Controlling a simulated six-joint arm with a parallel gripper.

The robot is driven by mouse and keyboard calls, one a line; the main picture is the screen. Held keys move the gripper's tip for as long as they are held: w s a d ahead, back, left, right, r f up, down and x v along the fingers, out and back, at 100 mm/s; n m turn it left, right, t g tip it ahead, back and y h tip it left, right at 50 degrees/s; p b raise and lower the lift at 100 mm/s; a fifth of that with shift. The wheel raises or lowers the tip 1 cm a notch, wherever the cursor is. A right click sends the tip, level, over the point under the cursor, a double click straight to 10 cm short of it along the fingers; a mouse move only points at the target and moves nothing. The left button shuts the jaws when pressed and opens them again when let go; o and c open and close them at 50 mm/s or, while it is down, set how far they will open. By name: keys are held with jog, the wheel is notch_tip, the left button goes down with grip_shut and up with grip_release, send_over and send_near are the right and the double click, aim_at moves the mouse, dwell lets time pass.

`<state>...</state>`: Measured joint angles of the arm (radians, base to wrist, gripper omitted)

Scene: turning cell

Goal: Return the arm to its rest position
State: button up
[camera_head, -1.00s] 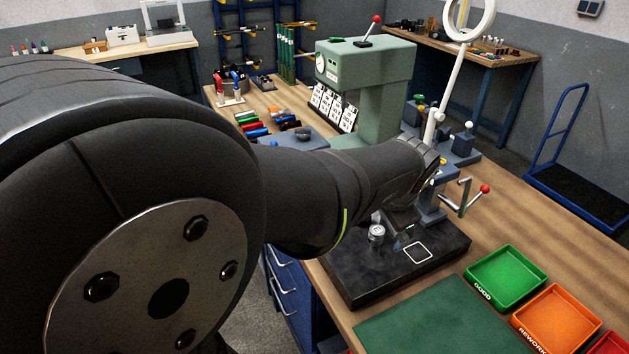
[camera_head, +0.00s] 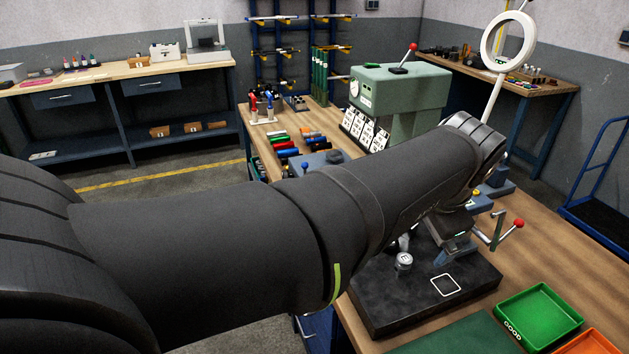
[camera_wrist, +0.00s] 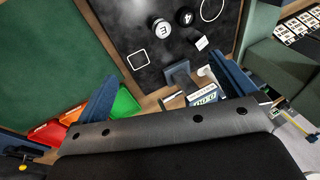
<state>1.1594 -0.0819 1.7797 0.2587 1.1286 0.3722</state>
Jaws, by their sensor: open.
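My gripper (camera_wrist: 162,88) is open and nothing shows between its two blue fingers in the wrist view. In the head view my gripper (camera_head: 452,252) hangs near the back of the black plate (camera_head: 400,312), partly hidden by my own arm. A small metal cylinder with a marked top (camera_head: 404,261) stands on the plate, apart from my gripper. In the wrist view two round marked pieces, a light one (camera_wrist: 161,28) and a dark one (camera_wrist: 184,16), are on the plate, beyond the fingers. My arm reaches across the head view from the lower left.
A green tray (camera_head: 540,316) and an orange tray (camera_head: 588,343) lie right of the plate. A crank with a red knob (camera_head: 518,223) stands behind it. A green machine (camera_head: 400,92) and a ring lamp (camera_head: 508,40) stand farther back. A green mat (camera_head: 462,338) lies in front.

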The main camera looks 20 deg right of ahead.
dwell(0.4)
jog(key=x, duration=1)
jog(key=v, duration=0.8)
jog(key=shift+r, duration=0.15)
jog(key=shift+s, duration=0.1)
